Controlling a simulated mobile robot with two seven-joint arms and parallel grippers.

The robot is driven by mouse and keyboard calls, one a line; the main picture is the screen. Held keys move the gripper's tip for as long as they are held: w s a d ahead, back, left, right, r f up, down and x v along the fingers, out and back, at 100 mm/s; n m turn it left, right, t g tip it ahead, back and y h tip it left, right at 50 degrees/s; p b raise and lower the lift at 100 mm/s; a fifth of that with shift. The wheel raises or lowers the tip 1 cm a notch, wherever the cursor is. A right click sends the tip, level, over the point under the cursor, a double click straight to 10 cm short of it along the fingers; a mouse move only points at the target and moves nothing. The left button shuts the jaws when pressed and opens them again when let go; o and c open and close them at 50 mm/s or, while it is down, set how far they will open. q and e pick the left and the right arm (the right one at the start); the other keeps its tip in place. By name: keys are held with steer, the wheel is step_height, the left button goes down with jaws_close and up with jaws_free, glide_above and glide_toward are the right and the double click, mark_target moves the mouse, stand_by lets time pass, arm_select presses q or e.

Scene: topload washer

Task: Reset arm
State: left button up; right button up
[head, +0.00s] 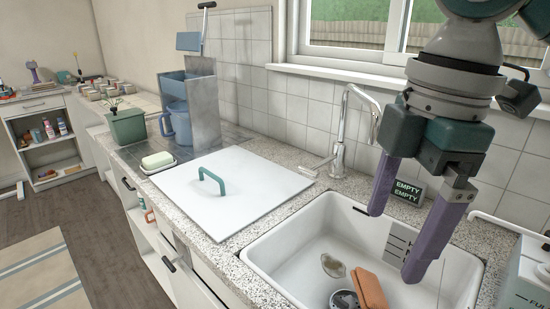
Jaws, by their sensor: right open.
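My right gripper (396,240) hangs down from the upper right in the head view. Its two purple fingers are spread apart with nothing between them. The fingers are over the right part of the white sink (262,262), with the fingertips above the basin. A white washer lid (235,190) with a teal handle (211,180) lies flat on the counter left of the sink, apart from the gripper. My left gripper is not in view.
A chrome faucet (341,135) stands behind the sink, close to my right arm. An orange sponge (369,289) lies in the basin. A soap dish (158,161), a blue pitcher (178,123) and a green pot (128,127) stand farther left.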

steer(key=s+a+f+m+t+y, duration=0.2)
steer(key=s+a+f+m+y, duration=0.1)
steer(key=s+a+f+m, duration=0.55)
steer(key=s+d+m+t+h, duration=0.1)
steer(key=s+d+m+h, duration=0.2)
steer(key=s+d+m, duration=0.6)
steer(key=s+d+r+n+p, duration=0.1)
steer(key=d+r+n+p, duration=0.1)
steer(key=r+p, duration=3.3)
steer(key=shift+s+d+r+h+p, duration=0.15)
steer(key=shift+d+r+h+p, duration=0.2)
steer(key=shift+d+p, duration=0.25)
steer(key=shift+a, duration=0.1)
